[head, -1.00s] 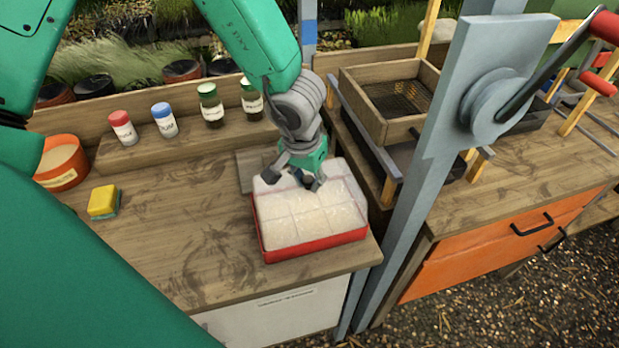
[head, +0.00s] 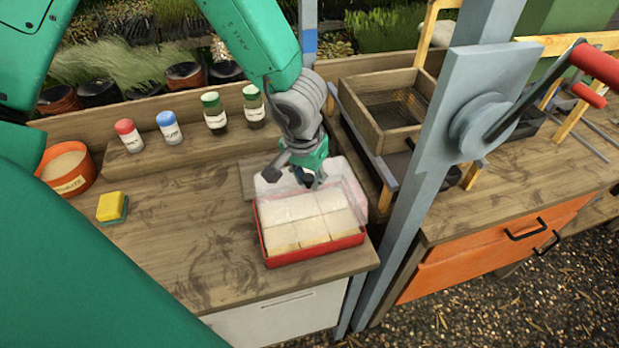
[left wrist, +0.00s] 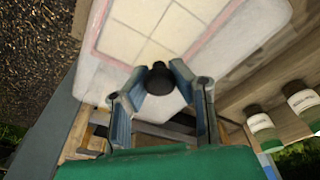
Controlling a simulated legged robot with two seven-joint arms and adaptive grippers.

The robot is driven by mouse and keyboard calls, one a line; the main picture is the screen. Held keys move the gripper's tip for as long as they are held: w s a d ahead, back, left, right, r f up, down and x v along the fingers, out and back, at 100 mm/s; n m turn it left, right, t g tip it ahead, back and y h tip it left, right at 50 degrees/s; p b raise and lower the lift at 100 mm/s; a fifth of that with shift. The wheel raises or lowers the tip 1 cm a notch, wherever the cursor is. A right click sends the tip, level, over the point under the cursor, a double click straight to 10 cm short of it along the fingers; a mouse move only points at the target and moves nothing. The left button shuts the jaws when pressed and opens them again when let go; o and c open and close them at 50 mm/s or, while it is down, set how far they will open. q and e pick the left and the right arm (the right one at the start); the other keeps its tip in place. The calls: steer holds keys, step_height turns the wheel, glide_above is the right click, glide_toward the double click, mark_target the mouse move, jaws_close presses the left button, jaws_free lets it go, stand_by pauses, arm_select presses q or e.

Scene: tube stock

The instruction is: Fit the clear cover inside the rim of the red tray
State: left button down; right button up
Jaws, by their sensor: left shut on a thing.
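The red tray (head: 318,250) sits near the front edge of the wooden bench and holds several pale square blocks. The clear cover (head: 352,187) is behind and above it, overlapping its rear part and jutting past its back and right rim. In the left wrist view the cover (left wrist: 95,82) has rounded corners, and the tray's rim shows pink through it. My left gripper (head: 302,174) is shut on the cover's dark knob (left wrist: 159,80), which shows between the fingers in the left wrist view. The cover's height over the rim is hard to judge. My right gripper is not in view.
A yellow sponge (head: 111,206) and an orange tub (head: 68,168) are at the left. Several capped bottles (head: 214,114) stand on the back ledge. A grey post (head: 412,190) with a crank and a wooden sieve box (head: 380,122) are at the right. The bench left of the tray is clear.

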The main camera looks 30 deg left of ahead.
arm_select(q)
steer(key=shift+r, duration=2.25)
steer(key=shift+s, duration=0.1)
